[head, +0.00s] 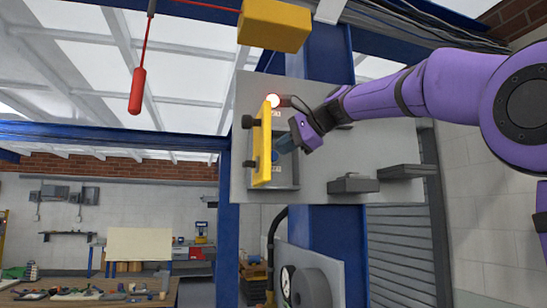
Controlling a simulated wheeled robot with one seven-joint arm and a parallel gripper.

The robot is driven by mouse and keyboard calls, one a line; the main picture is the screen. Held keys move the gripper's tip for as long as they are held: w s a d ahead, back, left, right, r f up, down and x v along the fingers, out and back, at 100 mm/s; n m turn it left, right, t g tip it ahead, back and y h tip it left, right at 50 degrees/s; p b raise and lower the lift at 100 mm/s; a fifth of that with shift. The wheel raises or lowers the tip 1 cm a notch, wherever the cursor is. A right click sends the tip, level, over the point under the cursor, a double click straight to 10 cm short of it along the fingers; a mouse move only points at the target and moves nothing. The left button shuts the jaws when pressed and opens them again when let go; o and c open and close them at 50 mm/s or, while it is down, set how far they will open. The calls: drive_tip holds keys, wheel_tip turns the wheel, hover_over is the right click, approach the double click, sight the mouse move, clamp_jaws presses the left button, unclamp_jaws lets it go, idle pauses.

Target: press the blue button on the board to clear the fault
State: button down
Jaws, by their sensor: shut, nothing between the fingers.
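The grey board (330,185) is fixed to a blue post. On its left part is a yellow guard (263,150), standing out from the board beside dark knobs or hinges. My gripper hides part of this spot.
Two dark grey ledges (353,184) stick out from the board's lower right. A yellow box (274,25) hangs above the board. A red handle (137,91) hangs on a cord at upper left. A cluttered workbench (90,290) is far back left.

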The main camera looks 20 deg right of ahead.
sight(273, 156)
drive_tip(key=w, duration=0.6)
drive_tip(key=shift+w, duration=0.15)
idle(2.0)
drive_tip(key=shift+w, duration=0.35)
drive_tip(key=shift+w+d, duration=0.1)
drive_tip(key=shift+w, duration=0.4)
idle(1.6)
drive_tip(key=shift+s, duration=0.1)
drive_tip(key=shift+s+d+f, duration=0.2)
drive_tip(key=shift+s+f, duration=0.1)
idle(0.3)
